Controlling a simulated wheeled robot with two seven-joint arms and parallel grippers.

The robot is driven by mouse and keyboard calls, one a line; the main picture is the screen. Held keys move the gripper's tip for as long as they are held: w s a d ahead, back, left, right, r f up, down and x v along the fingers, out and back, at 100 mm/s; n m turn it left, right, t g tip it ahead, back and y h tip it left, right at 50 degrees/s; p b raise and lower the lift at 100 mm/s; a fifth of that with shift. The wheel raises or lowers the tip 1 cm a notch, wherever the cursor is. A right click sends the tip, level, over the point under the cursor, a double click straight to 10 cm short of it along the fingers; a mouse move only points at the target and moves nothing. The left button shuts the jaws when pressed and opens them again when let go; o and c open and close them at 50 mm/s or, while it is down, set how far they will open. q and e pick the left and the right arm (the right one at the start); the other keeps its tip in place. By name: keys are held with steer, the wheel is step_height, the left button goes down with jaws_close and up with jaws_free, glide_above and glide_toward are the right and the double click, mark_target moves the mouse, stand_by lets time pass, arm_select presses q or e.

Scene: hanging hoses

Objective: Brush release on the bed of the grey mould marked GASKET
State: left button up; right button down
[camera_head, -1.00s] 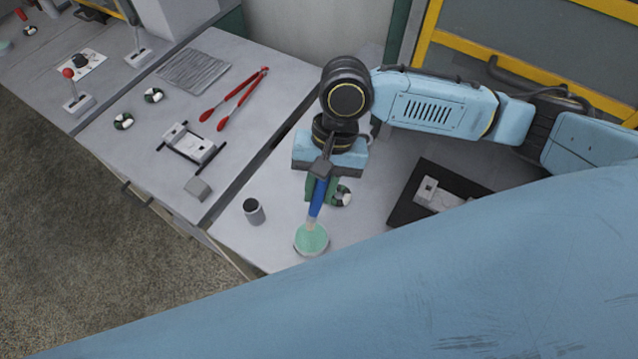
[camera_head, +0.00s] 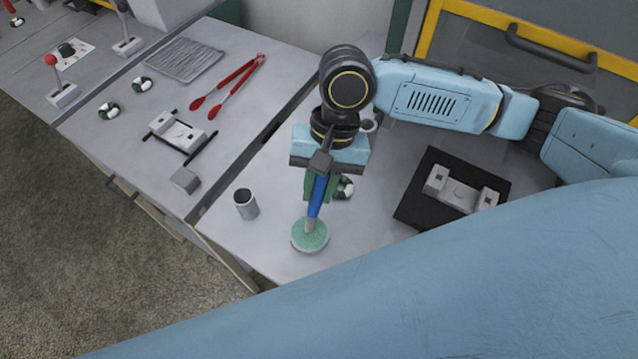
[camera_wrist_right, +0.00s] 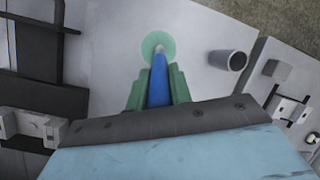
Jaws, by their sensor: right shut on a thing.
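My right gripper (camera_head: 319,188) is shut on a brush with a blue handle (camera_head: 317,198). The brush points down, and its tip is at the round dish of green release (camera_head: 309,235). The wrist view shows the blue handle (camera_wrist_right: 159,82) between the green fingers, with the tip over the green dish (camera_wrist_right: 158,45). I cannot tell how deep the bristles sit. A grey mould (camera_head: 460,193) rests on a black mat right of the gripper. Another grey mould (camera_head: 178,135) with dark rods lies on the left table. I cannot read a GASKET mark on either. My left gripper is not in view.
A grey cup (camera_head: 246,204) stands left of the dish. A small grey block (camera_head: 185,179), red tongs (camera_head: 230,86), a ribbed grey mat (camera_head: 184,60) and green-white rings (camera_head: 109,111) lie on the left table. A gap separates the tables. My blue arm covers the lower right.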

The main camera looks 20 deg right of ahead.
mark_target(319, 178)
steer(key=shift+f, duration=0.55)
stand_by(0.8)
steer(key=shift+s+d+f+p, duration=0.1)
steer(key=shift+s+f+p, duration=0.1)
steer(key=shift+p, duration=0.65)
stand_by(2.7)
steer(key=r+p, duration=0.3)
steer(key=p, duration=0.2)
steer(key=r+p, duration=0.4)
steer(key=p, duration=0.1)
steer(key=shift+w+r+p, duration=0.2)
steer(key=shift+r+p, duration=0.05)
steer(key=shift+p, duration=0.1)
steer(key=shift+f, duration=0.1)
stand_by(0.8)
